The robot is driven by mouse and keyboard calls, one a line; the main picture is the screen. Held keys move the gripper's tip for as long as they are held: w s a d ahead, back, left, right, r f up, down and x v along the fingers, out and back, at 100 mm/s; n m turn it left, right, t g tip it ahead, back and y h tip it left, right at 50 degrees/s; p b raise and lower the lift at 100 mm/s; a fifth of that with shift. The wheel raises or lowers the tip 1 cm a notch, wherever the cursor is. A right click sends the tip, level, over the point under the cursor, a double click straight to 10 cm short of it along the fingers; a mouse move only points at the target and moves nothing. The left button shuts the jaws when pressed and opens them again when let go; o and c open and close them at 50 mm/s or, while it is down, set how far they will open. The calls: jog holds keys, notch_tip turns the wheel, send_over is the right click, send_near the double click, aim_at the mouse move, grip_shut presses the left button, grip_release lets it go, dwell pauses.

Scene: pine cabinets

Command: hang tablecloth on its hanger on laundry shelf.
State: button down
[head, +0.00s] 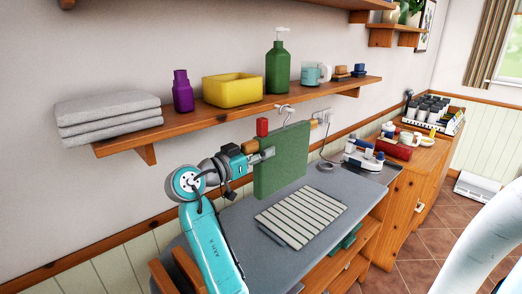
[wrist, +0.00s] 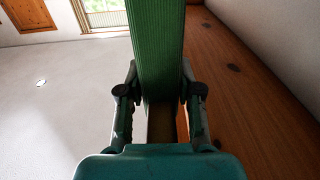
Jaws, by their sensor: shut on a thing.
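The green tablecloth (head: 281,163) hangs as a flat folded panel from a wooden bar, whose pale end (head: 313,125) shows at its right top corner. My gripper (head: 264,153) is at its left top end, shut on it. In the wrist view the green cloth (wrist: 158,45) rises between my two fingers (wrist: 160,95), with a bit of wood below it. A white hook (head: 286,110) under the laundry shelf (head: 200,118) is just above the cloth. Whether the bar touches the hook I cannot tell. A red block (head: 262,127) shows beside the cloth's left top corner.
The shelf bears grey folded towels (head: 108,117), a purple bottle (head: 182,91), a yellow bin (head: 232,90), a green pump bottle (head: 278,68) and mugs (head: 315,74). Below is a grey counter (head: 235,215) with a slatted rack (head: 301,216). An iron (head: 362,153) stands at right.

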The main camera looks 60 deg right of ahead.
jog(key=c, duration=0.7)
grip_release()
jog(key=shift+a, duration=0.1)
jog(key=v, duration=1.1)
jog(key=shift+a, duration=0.4)
